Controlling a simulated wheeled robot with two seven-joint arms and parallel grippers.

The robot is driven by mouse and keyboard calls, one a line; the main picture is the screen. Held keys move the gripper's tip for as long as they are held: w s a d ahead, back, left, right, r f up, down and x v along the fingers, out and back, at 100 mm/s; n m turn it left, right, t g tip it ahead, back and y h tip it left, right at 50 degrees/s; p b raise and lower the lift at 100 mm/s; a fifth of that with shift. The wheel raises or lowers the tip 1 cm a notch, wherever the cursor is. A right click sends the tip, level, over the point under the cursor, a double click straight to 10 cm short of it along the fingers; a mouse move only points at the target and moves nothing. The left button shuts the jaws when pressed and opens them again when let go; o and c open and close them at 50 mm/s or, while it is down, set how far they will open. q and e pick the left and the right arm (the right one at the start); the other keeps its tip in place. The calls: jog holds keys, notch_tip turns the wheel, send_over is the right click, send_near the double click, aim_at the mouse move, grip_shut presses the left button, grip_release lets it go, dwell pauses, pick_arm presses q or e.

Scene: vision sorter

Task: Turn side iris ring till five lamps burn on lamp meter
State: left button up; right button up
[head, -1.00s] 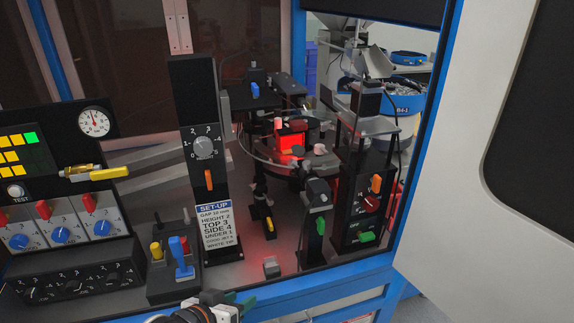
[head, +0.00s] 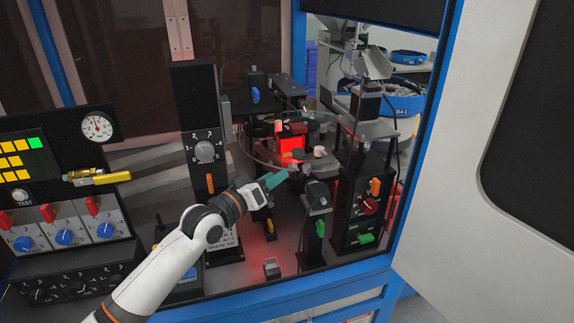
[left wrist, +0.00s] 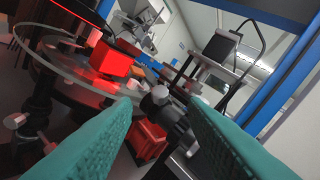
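My left gripper (head: 277,178) reaches in over the machine bed, its teal fingertips just left of a dark camera-like unit (head: 317,194) on a black post. I take this unit for the side camera; its iris ring is too small to tell apart. In the left wrist view the fingers (left wrist: 160,135) stand wide apart with nothing held, and dark round parts (left wrist: 163,101) show beyond them. The panel with rows of square lamps (head: 14,161), likely the lamp meter, stands at the left; several are yellow and one is green. My right gripper is out of view.
A red-lit block (head: 291,146) glows behind the fingertips by a clear disc. A black column with a dial (head: 205,151) stands left, and a black box with a red knob (head: 370,205) right.

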aim_at(290, 167)
pick_arm(q)
jog(key=x, duration=0.5)
jog(key=shift+w+d+p, duration=0.2)
jog(key=shift+w+p, duration=0.05)
jog(key=shift+p, duration=0.15)
jog(key=shift+c, duration=0.3)
